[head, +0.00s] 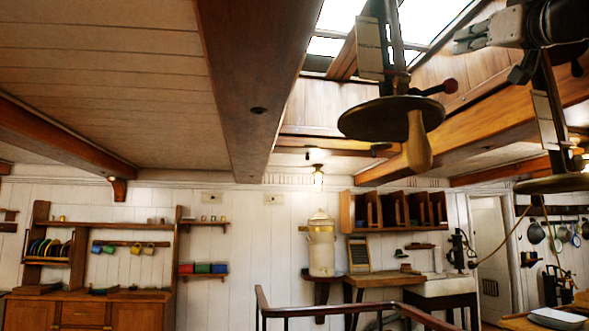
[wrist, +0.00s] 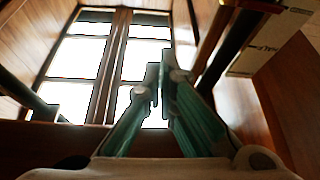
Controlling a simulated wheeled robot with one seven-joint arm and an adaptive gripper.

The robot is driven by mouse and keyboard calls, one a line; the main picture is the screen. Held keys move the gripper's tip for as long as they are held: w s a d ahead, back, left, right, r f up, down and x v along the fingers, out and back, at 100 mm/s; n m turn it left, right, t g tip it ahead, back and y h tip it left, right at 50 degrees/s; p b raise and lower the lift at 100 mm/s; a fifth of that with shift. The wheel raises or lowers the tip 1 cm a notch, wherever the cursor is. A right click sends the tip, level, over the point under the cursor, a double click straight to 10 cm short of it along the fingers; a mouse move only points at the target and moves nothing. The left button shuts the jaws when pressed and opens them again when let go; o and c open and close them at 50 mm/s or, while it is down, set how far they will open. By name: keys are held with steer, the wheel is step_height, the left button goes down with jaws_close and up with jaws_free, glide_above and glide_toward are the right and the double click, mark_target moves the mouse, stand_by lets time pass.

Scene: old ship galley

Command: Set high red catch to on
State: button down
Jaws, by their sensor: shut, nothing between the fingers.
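The red ball knob (head: 450,86) sits on the end of a short dark lever, at the right of a round dark disc (head: 392,117) hanging below the skylight. The lever points right and slightly up. A pale marked plate (head: 369,48) is fixed above the disc; its marks are too small to read in the head view. My gripper (head: 458,40) is shut and empty, above the red knob in the picture and apart from it. In the wrist view its fingertips (wrist: 160,80) are together against the bright skylight. I cannot clearly make out the red knob there.
A wooden handle (head: 417,145) hangs below the disc. A second disc (head: 555,183) with its own pale plate (head: 546,122) hangs at the right. A thick ceiling beam (head: 250,90) runs left of the first disc. A plate reading "HALF" (wrist: 270,40) shows in the wrist view.

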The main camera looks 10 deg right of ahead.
mark_target(432, 92)
steer(key=shift+w+d+f+p, duration=0.1)
steer(key=shift+w+f+p, duration=0.2)
steer(key=shift+w+f, duration=0.45)
steer(key=shift+w+f+p, duration=0.3)
steer(key=shift+w+f, duration=0.25)
steer(key=shift+w, duration=0.35)
steer(key=f+m+h+b, duration=0.1)
steer(key=b, duration=0.1)
steer(key=d+f+m+h+b, duration=0.1)
steer(key=m+b, duration=0.1)
steer(key=b, duration=0.1)
steer(key=shift+d+b, duration=0.1)
steer(key=shift+b, duration=0.2)
steer(key=shift+r, duration=0.1)
